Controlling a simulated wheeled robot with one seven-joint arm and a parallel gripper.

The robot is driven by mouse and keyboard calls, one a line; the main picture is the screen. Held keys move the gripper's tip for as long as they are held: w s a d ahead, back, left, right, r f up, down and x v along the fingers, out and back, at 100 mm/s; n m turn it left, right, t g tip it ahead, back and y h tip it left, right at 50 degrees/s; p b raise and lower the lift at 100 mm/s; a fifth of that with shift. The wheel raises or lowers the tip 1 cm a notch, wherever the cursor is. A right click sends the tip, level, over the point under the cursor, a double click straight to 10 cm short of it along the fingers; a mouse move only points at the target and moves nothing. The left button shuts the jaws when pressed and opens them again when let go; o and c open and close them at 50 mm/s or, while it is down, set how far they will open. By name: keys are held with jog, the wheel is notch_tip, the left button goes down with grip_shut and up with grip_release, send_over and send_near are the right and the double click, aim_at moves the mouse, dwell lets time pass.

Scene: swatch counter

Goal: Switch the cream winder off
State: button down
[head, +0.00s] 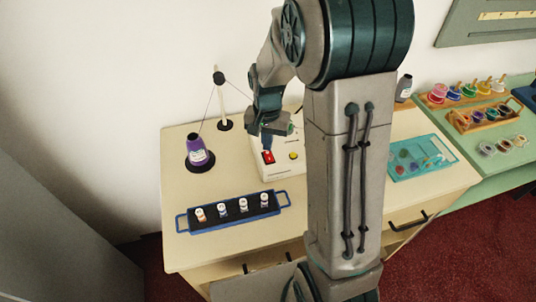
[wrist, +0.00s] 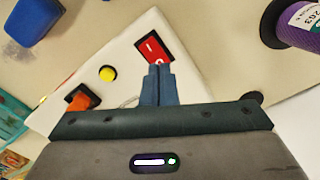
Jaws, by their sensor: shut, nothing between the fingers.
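The cream winder (head: 280,170) is a pale box on the counter, partly hidden behind my arm in the head view. Its top (wrist: 140,40) carries a red rocker switch (wrist: 153,46) with a white bar mark and a round mark partly covered by my fingertips. A yellow button (wrist: 107,73) and an orange-red control on a black base (wrist: 80,100) sit beside it. My gripper (wrist: 158,68) is shut and empty, its fingertips over the round-mark end of the switch. I cannot tell whether they touch it. In the head view my gripper (head: 267,142) is just above the red switch (head: 268,157).
A purple thread cone (head: 199,155) and a thread post (head: 222,105) stand left of the winder. A blue-handled tray (head: 233,220) with several spools lies in front. A teal tray (head: 420,170) lies right. A blue object (wrist: 35,18) shows in the wrist view.

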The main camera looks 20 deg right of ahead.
aim_at(267, 153)
jog(key=shift+f+b, duration=0.75)
jog(key=shift+f, duration=0.2)
dwell(0.6)
jog(key=shift+r+p, duration=2.5)
jog(key=shift+r, duration=1.05)
jog(key=s+r+n+t, duration=0.2)
jog(key=s+r, duration=0.4)
jog(key=s, duration=0.3)
jog(key=s+r+n+t, duration=0.1)
jog(key=s+r+n, duration=0.3)
jog(key=s, duration=0.5)
jog(key=shift+r+t, duration=0.4)
jog(key=shift+r, duration=0.65)
